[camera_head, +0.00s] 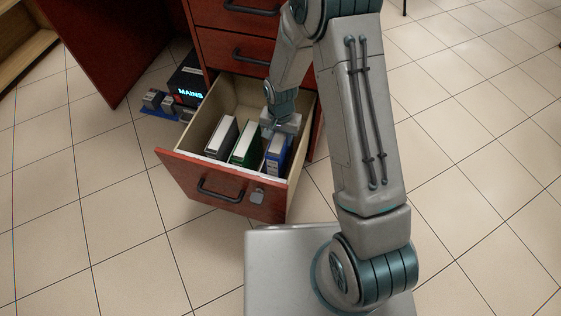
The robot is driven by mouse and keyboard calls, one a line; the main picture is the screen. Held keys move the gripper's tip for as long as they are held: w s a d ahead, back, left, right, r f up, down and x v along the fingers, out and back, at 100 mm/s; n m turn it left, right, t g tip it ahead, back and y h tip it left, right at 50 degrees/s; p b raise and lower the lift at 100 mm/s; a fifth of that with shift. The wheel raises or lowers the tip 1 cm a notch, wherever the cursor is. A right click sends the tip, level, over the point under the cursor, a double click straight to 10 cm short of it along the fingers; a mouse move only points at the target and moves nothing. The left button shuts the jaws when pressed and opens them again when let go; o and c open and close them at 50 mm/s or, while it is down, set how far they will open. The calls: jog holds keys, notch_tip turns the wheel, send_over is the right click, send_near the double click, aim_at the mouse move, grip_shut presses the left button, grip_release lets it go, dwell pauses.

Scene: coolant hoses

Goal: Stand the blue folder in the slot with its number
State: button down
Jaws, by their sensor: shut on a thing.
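The blue folder (274,155) stands upright in the open bottom drawer (178,174), at the right end of a row of folders. My gripper (280,124) reaches down into the drawer and is shut on the blue folder at its upper back part. The fingers are small in this view and partly hidden by the wrist. A green folder (243,146) and a dark grey folder (221,139) stand to its left in the drawer. A light label area shows on the blue folder's front, but its number is too small to read. Slot numbers cannot be made out.
The red cabinet (232,47) has closed drawers above the open one. A dark box marked MAINS (186,84) and a blue base with grey blocks (155,102) sit on the floor to the left. Tiled floor is clear in front and to the right.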

notch_tip(320, 180, down, 7)
jog(key=b, duration=0.2)
jog(key=shift+f+b, duration=0.2)
jog(key=shift+b, duration=0.2)
jog(key=shift+f, duration=0.15)
jog(key=c, duration=0.8)
grip_release()
jog(key=shift+c, duration=0.2)
